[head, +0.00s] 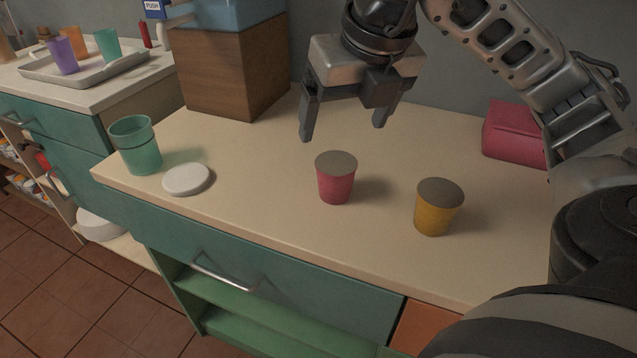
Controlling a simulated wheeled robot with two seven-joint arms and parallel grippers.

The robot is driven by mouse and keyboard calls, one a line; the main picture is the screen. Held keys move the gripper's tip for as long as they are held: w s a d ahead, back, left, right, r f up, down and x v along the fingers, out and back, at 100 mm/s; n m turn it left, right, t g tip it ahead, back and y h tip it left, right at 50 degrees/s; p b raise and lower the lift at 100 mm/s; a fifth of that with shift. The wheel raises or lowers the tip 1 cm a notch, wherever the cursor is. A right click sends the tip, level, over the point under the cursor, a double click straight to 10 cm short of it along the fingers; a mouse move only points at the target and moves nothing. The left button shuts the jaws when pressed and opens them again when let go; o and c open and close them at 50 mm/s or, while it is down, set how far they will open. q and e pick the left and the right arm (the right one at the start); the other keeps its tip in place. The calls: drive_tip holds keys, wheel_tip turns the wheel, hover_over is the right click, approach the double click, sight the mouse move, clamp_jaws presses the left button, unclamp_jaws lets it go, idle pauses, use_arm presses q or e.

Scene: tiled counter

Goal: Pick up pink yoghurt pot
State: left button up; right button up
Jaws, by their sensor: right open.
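The pink yoghurt pot (335,184) stands upright on the counter near the middle of the head view, with a grey-brown lid on top. My right gripper (341,134) is above and behind the pot, with its two fingers pointing down. It is open, with nothing between the fingers, and apart from the pot. A yellow pot (437,212) with a similar lid stands upright to the right of the pink one. My left gripper is not in view.
A green cup (136,146) and a white round lid (187,179) are on the counter's left part. A wooden box (233,75) stands at the back left, and a pink-red box (512,135) at the back right. A tray (97,68) with cups is far left.

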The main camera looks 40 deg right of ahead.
sight(337, 164)
drive_tip(key=shift+m+h, duration=0.3)
drive_tip(key=shift+h, duration=0.1)
drive_tip(key=b+x, duration=0.1)
drive_tip(key=x, duration=0.2)
drive_tip(key=d+b+x, duration=0.1)
drive_tip(key=b+x, duration=0.1)
drive_tip(key=x, duration=0.1)
drive_tip(key=b+x, duration=0.1)
drive_tip(key=x, duration=0.2)
drive_tip(key=shift+w+d+f, duration=0.15)
drive_tip(key=shift+d, duration=0.15)
drive_tip(key=shift+w+d+f, duration=0.1)
drive_tip(key=shift+w+f, duration=0.1)
drive_tip(key=shift+f, duration=0.25)
drive_tip(key=b+x, duration=0.1)
drive_tip(key=x, duration=0.4)
drive_tip(key=shift+w, duration=0.1)
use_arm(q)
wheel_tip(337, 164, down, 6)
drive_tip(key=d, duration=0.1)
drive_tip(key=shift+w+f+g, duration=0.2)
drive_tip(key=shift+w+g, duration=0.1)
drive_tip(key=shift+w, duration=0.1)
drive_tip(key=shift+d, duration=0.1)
use_arm(e)
drive_tip(key=c, duration=1)
drive_tip(key=shift+c, duration=0.6)
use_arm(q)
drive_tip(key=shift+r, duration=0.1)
